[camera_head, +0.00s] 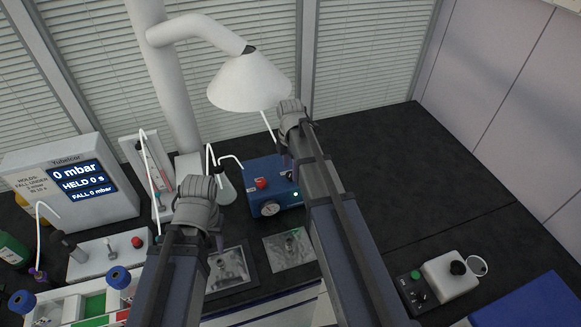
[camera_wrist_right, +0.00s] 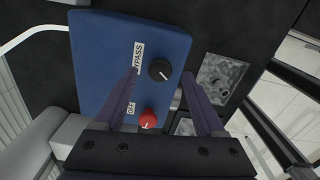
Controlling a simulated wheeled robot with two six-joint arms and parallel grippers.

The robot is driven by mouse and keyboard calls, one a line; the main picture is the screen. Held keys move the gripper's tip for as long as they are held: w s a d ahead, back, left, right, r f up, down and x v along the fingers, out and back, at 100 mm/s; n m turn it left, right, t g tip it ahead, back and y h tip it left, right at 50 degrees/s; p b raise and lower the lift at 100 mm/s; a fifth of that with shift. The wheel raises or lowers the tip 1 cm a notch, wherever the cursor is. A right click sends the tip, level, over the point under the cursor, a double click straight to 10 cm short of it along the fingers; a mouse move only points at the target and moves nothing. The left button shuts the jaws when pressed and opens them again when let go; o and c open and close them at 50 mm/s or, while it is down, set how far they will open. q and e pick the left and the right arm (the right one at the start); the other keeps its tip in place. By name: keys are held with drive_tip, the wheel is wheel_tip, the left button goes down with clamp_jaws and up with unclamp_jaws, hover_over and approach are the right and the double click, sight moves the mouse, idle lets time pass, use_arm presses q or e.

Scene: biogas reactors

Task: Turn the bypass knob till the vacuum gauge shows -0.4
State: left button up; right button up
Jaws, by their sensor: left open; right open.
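The blue pump box (camera_head: 258,180) stands on the dark bench, with a red knob (camera_head: 261,183) on top and a small round white gauge (camera_head: 270,208) on its front. The gauge needle is too small to read. In the right wrist view the black bypass knob (camera_wrist_right: 160,69) sits beside the label BYPASS, above the red knob (camera_wrist_right: 148,118). My right gripper (camera_wrist_right: 161,74) is open over the box, one finger on each side of the black knob; contact cannot be told. My left gripper (camera_head: 217,238) is open and empty, left of the box.
A display unit (camera_head: 75,180) reading 0 mbar stands at left. Metal plates (camera_head: 290,248) lie in front of the box. A small device (camera_head: 450,275) stands at right; the bench behind it is clear.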

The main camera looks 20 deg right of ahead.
sight(290, 175)
wheel_tip(290, 175, up, 6)
drive_tip(key=p, duration=0.5)
use_arm(q)
wheel_tip(290, 175, up, 6)
drive_tip(key=shift+f, duration=0.1)
use_arm(e)
drive_tip(key=shift+f, duration=0.1)
drive_tip(key=shift+s+a+f, duration=0.15)
drive_tip(key=shift+s+a, duration=0.05)
drive_tip(key=shift+a, duration=0.05)
use_arm(q)
wheel_tip(290, 175, down, 10)
drive_tip(key=b, duration=1)
use_arm(e)
drive_tip(key=s+a+f+m, duration=0.4)
drive_tip(key=s+a+m, duration=0.3)
drive_tip(key=s+a, duration=0.1)
drive_tip(key=s+a+f+m+h, duration=0.1)
drive_tip(key=s+a+f+m, duration=0.4)
drive_tip(key=s+a+m, duration=0.3)
drive_tip(key=s, duration=0.3)
drive_tip(key=shift+s+a+f+m, duration=0.15)
drive_tip(key=shift+f+m, duration=0.05)
drive_tip(key=shift+m, duration=0.1)
idle(0.6)
